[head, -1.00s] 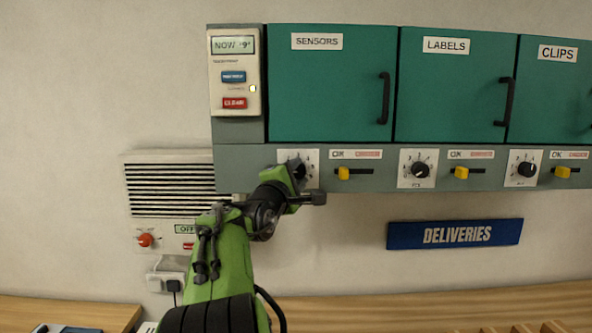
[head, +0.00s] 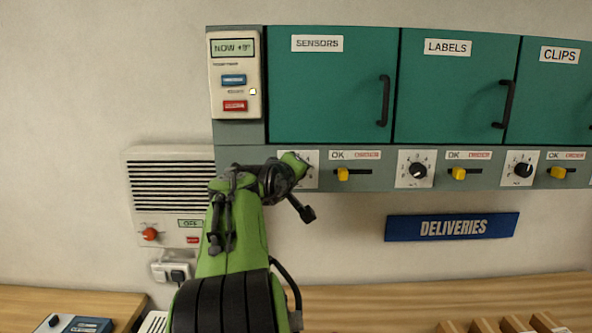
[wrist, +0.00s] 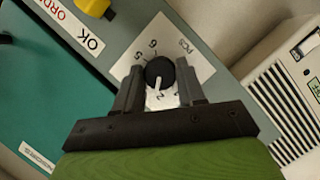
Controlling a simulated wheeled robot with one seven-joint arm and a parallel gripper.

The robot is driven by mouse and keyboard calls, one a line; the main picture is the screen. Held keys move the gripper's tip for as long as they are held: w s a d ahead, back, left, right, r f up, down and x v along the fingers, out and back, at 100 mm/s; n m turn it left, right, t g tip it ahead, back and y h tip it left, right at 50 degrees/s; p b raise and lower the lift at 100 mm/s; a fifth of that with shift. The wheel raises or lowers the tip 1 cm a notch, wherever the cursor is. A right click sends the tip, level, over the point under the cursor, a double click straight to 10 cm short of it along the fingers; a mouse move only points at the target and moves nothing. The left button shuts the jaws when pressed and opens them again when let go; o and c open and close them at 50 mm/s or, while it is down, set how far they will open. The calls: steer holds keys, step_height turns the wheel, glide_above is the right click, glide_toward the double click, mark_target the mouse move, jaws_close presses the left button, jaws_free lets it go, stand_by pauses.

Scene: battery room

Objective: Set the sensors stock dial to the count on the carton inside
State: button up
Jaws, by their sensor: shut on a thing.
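The sensors stock dial is a black knob (wrist: 160,72) on a white numbered plate in the wrist view. Its plate (head: 312,180) shows only partly in the head view, behind my wrist. My gripper (wrist: 158,84) is shut on the knob, one finger on each side. A pale mark on the knob seems to face the 2, but the fingers cover part of the scale. The sensors cabinet door (head: 332,90) is shut, and it also shows in the wrist view (wrist: 35,110). The carton is not in view.
A yellow OK/ORDER slider (head: 343,174) sits right of the dial. The labels dial (head: 418,170) and clips dial (head: 522,170) are farther right. A wooden counter (head: 380,300) runs below.

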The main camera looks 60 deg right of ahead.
steer(key=shift+s+d+f+m+t+y+p, duration=0.15)
steer(key=shift+m+t+y+p, duration=0.45)
steer(key=shift+m+t, duration=2.25)
steer(key=shift+s+f+m+t+y+p, duration=0.15)
steer(key=shift+m+t+y+p, duration=0.55)
steer(key=shift+m, duration=3.9)
steer(key=shift+s+d+f+m+t+y+p, duration=0.15)
steer(key=shift+m+t+p, duration=0.6)
steer(key=shift+m+t, duration=2.3)
steer(key=shift+r+m+g, duration=0.15)
steer(key=shift+m+g, duration=0.55)
steer(key=shift+m, duration=0.2)
steer(key=o, duration=1.1)
steer(key=shift+c, duration=0.2)
